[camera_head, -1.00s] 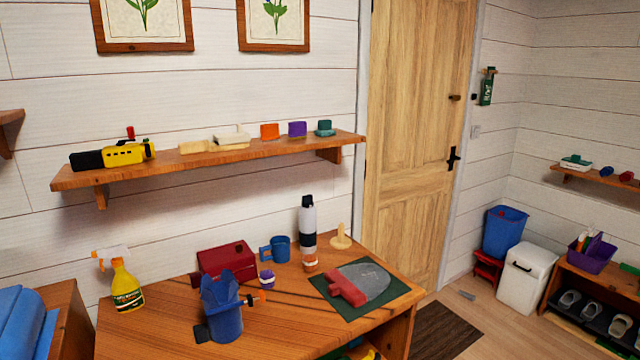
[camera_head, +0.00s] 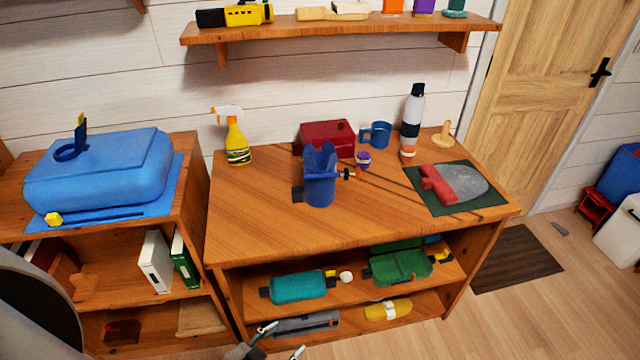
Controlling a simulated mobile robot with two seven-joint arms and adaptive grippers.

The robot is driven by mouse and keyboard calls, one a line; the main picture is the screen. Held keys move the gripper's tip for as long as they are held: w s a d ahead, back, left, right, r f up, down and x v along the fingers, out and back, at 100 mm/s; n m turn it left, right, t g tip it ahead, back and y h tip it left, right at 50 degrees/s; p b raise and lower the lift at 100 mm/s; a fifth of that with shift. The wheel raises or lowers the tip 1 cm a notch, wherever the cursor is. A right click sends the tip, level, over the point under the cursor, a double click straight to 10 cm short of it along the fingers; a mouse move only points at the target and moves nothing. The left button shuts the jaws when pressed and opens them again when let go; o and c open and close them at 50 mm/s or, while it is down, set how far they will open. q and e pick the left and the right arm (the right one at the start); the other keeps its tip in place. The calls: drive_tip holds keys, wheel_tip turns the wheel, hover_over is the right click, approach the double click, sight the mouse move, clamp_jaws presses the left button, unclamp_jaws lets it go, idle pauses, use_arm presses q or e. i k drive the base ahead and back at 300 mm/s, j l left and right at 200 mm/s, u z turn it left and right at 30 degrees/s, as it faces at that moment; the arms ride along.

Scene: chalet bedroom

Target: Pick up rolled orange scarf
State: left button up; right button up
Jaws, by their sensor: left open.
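An orange block-like item (camera_head: 393,6) stands on the wall shelf (camera_head: 340,31), cut off by the top edge of the head view. It may be the rolled orange scarf, but I cannot tell for sure. A purple item (camera_head: 424,7) and a teal item (camera_head: 455,8) stand to its right. My left gripper (camera_head: 283,341) shows only its fingertips at the bottom edge. It is open with nothing seen between its fingers, in front of the desk's lower shelves and far below the orange item. My right gripper is not in view.
The desk (camera_head: 260,215) carries a blue pot (camera_head: 319,180), a spray bottle (camera_head: 235,140), a red box (camera_head: 325,138), a blue mug (camera_head: 378,134) and a tall bottle (camera_head: 411,120). A bookcase (camera_head: 190,200) stands left.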

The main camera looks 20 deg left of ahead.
sight(407, 151)
drive_tip(key=i+l+u, duration=0.15)
drive_tip(key=l, duration=0.3)
drive_tip(key=i+l+u, duration=0.15)
drive_tip(key=l, duration=0.35)
drive_tip(key=i+l+u, duration=0.2)
drive_tip(key=l, duration=0.3)
drive_tip(key=i+l+u, duration=0.15)
drive_tip(key=l, duration=0.4)
drive_tip(key=i+l+u, duration=0.15)
drive_tip(key=l, duration=0.4)
drive_tip(key=l+u, duration=0.15)
drive_tip(key=l, duration=0.4)
drive_tip(key=i, duration=0.05)
